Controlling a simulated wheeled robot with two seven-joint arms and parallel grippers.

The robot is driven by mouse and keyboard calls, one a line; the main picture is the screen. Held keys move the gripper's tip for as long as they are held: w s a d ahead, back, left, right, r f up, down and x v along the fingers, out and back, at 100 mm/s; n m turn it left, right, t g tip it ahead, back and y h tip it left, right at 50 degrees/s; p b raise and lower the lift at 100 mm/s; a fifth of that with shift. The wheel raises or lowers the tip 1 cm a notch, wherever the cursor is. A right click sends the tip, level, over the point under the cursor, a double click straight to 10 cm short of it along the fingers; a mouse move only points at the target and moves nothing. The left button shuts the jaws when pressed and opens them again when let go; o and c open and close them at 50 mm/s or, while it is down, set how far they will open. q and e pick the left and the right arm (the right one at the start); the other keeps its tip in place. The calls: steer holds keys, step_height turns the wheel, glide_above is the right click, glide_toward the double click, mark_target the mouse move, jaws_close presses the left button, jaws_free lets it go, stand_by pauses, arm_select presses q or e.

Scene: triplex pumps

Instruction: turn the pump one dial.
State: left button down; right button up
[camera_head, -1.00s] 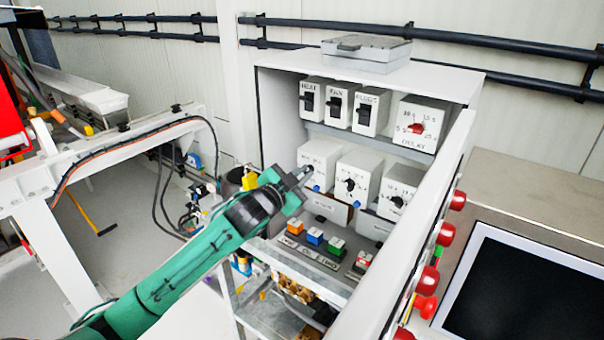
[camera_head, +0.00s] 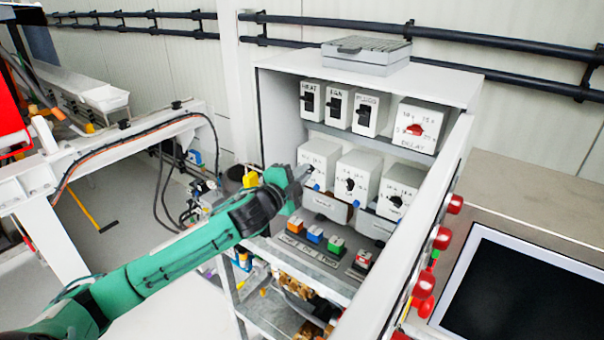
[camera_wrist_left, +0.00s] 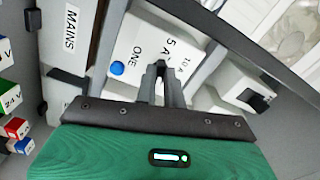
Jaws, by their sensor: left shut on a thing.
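The pump one box (camera_head: 322,152) is the leftmost white box in the lower row of the grey cabinet. In the left wrist view its face (camera_wrist_left: 136,40) reads ONE, with 5 A and 10 A marks and a blue button (camera_wrist_left: 117,68). My left gripper (camera_head: 309,171) is at the front of this box. In the left wrist view the gripper (camera_wrist_left: 161,70) is shut on the dark dial, which is mostly hidden between the fingers. My right gripper is not in view.
Two similar dial boxes (camera_head: 358,177) (camera_head: 401,190) stand to the right. Switch boxes (camera_head: 339,103) and a red-knobbed delay box (camera_head: 414,124) are above. Coloured push buttons (camera_head: 315,235) sit below. The open cabinet door (camera_head: 400,240) with red knobs bounds the right side.

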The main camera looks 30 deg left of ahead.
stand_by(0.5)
arm_select(q)
steer(key=c, duration=1.5)
jaws_free()
steer(key=s+a+b, duration=0.2)
steer(key=s+b, duration=0.4)
steer(key=s, duration=0.7)
steer(key=shift+s, duration=0.3)
